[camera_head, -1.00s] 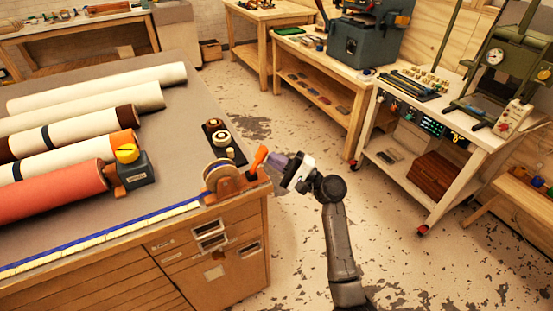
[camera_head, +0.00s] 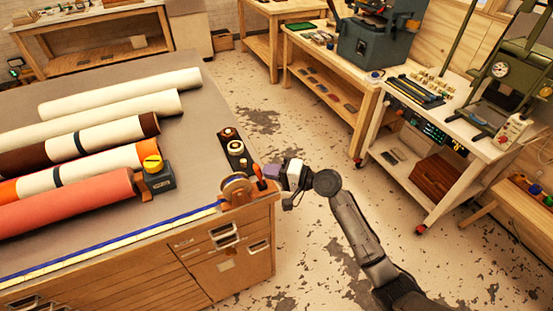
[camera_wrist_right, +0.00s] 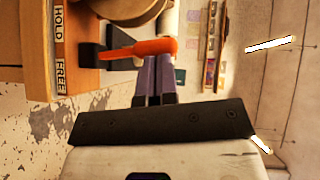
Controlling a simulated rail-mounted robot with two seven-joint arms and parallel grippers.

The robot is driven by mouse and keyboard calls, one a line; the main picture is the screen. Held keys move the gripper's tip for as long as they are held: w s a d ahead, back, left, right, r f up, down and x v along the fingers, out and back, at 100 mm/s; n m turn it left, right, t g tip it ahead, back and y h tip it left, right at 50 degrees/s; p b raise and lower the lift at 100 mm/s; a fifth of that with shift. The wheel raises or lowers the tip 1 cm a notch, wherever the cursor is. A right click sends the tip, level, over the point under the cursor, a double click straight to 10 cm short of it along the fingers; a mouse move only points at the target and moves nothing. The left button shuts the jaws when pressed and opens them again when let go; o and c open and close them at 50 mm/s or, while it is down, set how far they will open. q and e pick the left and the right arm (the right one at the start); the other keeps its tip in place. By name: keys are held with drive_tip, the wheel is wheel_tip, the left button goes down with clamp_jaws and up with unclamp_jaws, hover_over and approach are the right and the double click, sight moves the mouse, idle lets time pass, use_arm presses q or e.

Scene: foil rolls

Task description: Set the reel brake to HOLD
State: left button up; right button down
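The reel brake has a short orange lever (camera_head: 259,178) beside the round reel (camera_head: 237,189) at the table's near right corner. In the right wrist view the orange lever (camera_wrist_right: 142,48) lies across the picture from a black pivot. A HOLD label (camera_wrist_right: 59,20) and a FREE label (camera_wrist_right: 61,76) are on the wooden strip to its left; the lever lies at a height between them. My right gripper (camera_head: 272,173) is at the lever from the right. Its purple fingers (camera_wrist_right: 157,62) are together, tips at the lever, which does not appear between them. My left gripper is out of view.
Several rolls (camera_head: 100,140) lie on the grey table left of the reel. A yellow-knobbed dark block (camera_head: 158,175) and a dark tray with round pieces (camera_head: 235,150) are nearby. The floor right of the table is open.

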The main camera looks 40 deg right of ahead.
drive_tip(key=p, duration=0.2)
drive_tip(key=a+n+g+h+p, duration=0.1)
drive_tip(key=p, duration=0.1)
drive_tip(key=shift+w+a+r+h+p, duration=0.2)
drive_tip(key=shift+a+r+h+p, duration=0.05)
drive_tip(key=shift+a+h+p, duration=0.05)
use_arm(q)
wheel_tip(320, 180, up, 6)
use_arm(e)
drive_tip(key=shift+f+n, duration=0.1)
drive_tip(key=shift+n, duration=0.2)
use_arm(q)
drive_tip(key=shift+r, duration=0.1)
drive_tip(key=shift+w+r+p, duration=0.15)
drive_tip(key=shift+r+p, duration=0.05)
drive_tip(key=shift+p, duration=0.15)
use_arm(e)
drive_tip(key=w+d+v, duration=0.1)
drive_tip(key=d+v, duration=0.1)
drive_tip(key=v, duration=1)
drive_tip(key=shift+d+r, duration=0.4)
drive_tip(key=shift+r, duration=0.1)
